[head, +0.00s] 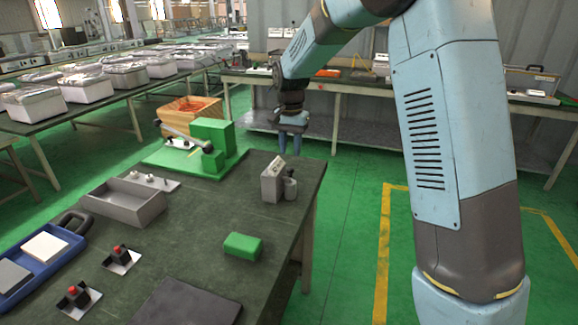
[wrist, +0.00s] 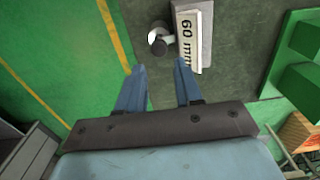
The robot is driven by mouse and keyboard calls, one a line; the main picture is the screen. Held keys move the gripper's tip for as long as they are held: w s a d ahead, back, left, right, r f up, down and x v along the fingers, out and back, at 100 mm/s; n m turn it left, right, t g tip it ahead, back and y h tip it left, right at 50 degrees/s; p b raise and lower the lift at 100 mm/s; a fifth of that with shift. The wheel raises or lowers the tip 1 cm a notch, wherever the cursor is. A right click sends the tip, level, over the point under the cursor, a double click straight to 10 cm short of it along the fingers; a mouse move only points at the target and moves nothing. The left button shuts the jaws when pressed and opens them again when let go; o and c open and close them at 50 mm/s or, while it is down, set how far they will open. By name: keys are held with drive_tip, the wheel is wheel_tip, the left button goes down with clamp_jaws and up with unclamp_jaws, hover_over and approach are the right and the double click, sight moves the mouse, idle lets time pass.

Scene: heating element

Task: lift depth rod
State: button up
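A small grey cylindrical piece (head: 290,188) stands at the table's right edge, beside an upright grey block (head: 272,181). In the wrist view the cylindrical piece (wrist: 161,30) has a dark round part and a white spot, and the block (wrist: 193,38) carries a "60 mm" label. I take the cylindrical piece to be the depth rod or its holder; I cannot tell which. My gripper (head: 291,152) points down, beyond and above the block in the head view. In the wrist view my gripper (wrist: 158,66) has its fingers apart, with nothing between them; the cylindrical piece lies just ahead of the tips.
A green block (head: 242,246) lies in front on the dark table (head: 190,235). A green fixture (head: 211,135) and a wooden box (head: 190,110) stand at the back left. A grey tray (head: 125,204), blue tray (head: 35,265) and red buttons (head: 72,291) are further left.

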sight(290, 168)
wheel_tip(290, 168, down, 7)
drive_tip(key=shift+r, duration=0.1)
idle(0.4)
clamp_jaws()
drive_tip(key=shift+r, duration=0.15)
